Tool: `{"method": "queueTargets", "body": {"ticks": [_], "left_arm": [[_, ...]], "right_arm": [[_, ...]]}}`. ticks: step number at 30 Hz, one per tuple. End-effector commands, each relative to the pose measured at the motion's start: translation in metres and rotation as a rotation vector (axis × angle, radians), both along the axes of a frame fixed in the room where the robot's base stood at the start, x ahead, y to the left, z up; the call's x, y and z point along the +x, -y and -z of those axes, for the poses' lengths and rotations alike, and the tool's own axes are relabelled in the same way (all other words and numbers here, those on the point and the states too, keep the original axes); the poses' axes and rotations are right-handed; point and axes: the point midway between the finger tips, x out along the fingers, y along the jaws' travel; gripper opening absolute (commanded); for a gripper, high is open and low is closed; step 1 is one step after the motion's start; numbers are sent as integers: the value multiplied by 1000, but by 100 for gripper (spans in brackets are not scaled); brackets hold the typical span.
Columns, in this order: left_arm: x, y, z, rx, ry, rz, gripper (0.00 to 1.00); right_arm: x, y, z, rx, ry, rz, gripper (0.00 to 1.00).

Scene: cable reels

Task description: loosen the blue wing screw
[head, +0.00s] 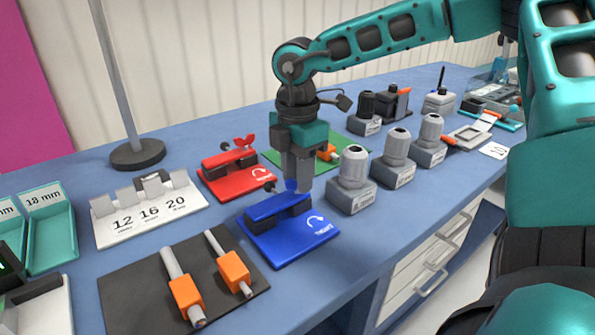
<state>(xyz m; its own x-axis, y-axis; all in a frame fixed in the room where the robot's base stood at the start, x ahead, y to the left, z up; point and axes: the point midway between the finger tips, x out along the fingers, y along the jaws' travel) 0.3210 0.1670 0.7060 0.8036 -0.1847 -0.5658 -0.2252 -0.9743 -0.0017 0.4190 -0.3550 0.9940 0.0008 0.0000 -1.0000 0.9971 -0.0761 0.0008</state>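The blue clamp plate (290,243) lies on the blue table at centre, with a raised blue bar and a white turning arrow. The blue wing screw (291,186) shows only as a small blue piece at the far right end of the bar. My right gripper (298,182) points straight down over it, with its fingertips at the screw. The fingers hide most of the screw. I cannot tell whether they grip it or stand open around it. My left gripper is not in view.
A red clamp plate (237,178) with a red wing screw (245,142) stands behind, left. A green plate (285,150) lies behind my gripper. A black mat (150,290) with orange-blocked rods lies front left.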

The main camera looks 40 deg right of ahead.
Motion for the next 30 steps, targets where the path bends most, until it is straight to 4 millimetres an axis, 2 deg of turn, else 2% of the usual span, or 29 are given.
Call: {"method": "queueTargets", "body": {"ticks": [3,14,30], "left_arm": [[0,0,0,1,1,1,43],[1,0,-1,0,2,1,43],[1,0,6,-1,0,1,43]], "right_arm": [[0,0,0,0,0,0,34],[0,0,0,1,0,0,0],[0,0,1,0,1,-42,0]]}}
